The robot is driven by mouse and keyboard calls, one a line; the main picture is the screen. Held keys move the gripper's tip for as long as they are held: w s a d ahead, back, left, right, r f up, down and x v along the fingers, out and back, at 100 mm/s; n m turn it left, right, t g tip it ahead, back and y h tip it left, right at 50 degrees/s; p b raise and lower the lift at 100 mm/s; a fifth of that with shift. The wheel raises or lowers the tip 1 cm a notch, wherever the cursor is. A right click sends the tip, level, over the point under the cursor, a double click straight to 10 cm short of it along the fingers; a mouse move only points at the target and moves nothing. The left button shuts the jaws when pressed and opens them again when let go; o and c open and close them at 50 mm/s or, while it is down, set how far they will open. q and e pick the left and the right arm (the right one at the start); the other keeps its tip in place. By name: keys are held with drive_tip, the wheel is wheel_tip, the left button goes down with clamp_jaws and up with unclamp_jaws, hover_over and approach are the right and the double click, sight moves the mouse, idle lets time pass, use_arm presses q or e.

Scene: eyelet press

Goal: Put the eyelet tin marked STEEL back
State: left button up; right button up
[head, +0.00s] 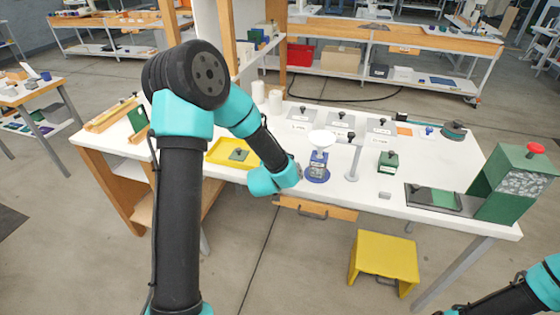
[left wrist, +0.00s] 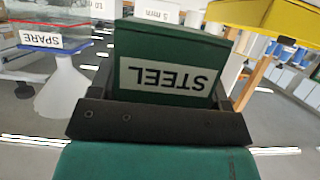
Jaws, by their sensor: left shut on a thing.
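The green tin marked STEEL (left wrist: 165,65) fills the middle of the left wrist view, its white label upside down there. My left gripper (left wrist: 160,118) is shut on it. In the head view my left gripper (head: 285,184) is over the front of the white table, left of the blue-based jar; its fingers and the tin are hidden by my wrist. Another green tin (head: 388,163) stands on the table to the right, its marking unreadable. My right gripper is out of view; only part of that arm shows at the lower right.
A yellow tray (head: 219,149) holding a green piece lies left. Grey labelled plates (head: 340,123) are behind. A green machine (head: 518,185) stands at the right end.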

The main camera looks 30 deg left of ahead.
use_arm(q)
drive_tip(key=w+a, duration=0.2)
drive_tip(key=w, duration=0.2)
drive_tip(key=shift+w+a+f, duration=0.25)
drive_tip(key=shift+a, duration=0.15)
drive_tip(key=shift+w+a, duration=0.2)
drive_tip(key=shift+w, duration=0.1)
drive_tip(key=shift+f, duration=1.8)
drive_tip(key=o, duration=1)
drive_tip(key=shift+f, duration=0.15)
drive_tip(key=shift+o, duration=0.2)
